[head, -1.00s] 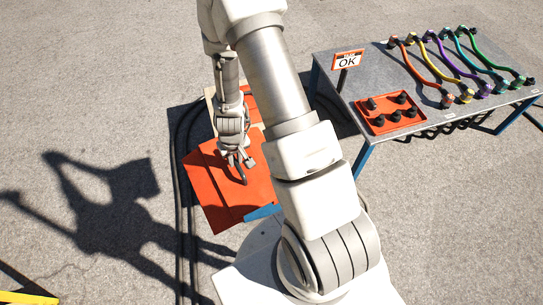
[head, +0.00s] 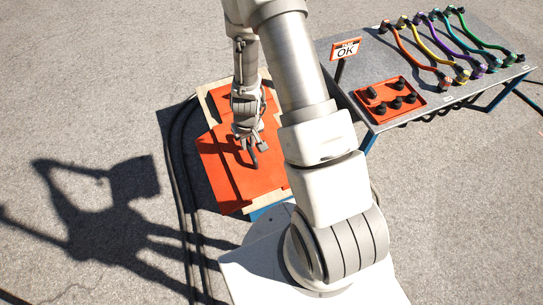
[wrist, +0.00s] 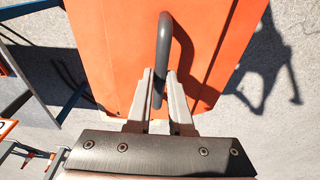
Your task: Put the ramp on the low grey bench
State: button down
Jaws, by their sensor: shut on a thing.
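The ramp is a flat orange panel (head: 222,172) with a dark bent handle (wrist: 163,45). My gripper (head: 251,145) is shut on this handle, with its two pale fingers on either side of it in the wrist view (wrist: 158,92). The ramp lies over a support with a pale wooden top edge (head: 206,106) and a blue part (head: 272,211) below. I cannot tell whether the ramp touches it. A grey-topped bench (head: 440,112) with blue legs stands at the right in the head view, apart from the ramp. I cannot tell its height.
The bench carries an orange tray with black plugs (head: 390,98), an OK sign (head: 345,50) and several coloured cables (head: 455,50). Black cables (head: 178,170) lie on the ground left of the ramp. Open pavement lies further left.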

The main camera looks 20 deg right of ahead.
jog(key=shift+m, duration=0.3)
jog(key=w+d+f+b, duration=0.4)
jog(key=w+d+f, duration=0.1)
jog(key=w+d+f+b, duration=0.5)
jog(key=w+f, duration=0.1)
jog(key=shift+w+d+f, duration=0.1)
jog(key=shift+d+f, duration=0.1)
jog(key=shift+f, duration=0.1)
jog(key=w+d+f+b, duration=0.6)
jog(key=d+f+b, duration=0.35)
jog(key=d, duration=0.35)
jog(key=s+a+f+b, duration=0.4)
jog(key=s+a+f, duration=0.1)
jog(key=a+f, duration=0.4)
jog(key=shift+f+b, duration=0.4)
jog(key=shift+f, duration=0.5)
jog(key=shift+f, duration=0.15)
jog(key=c, duration=0.8)
grip_release()
jog(key=shift+s, duration=0.15)
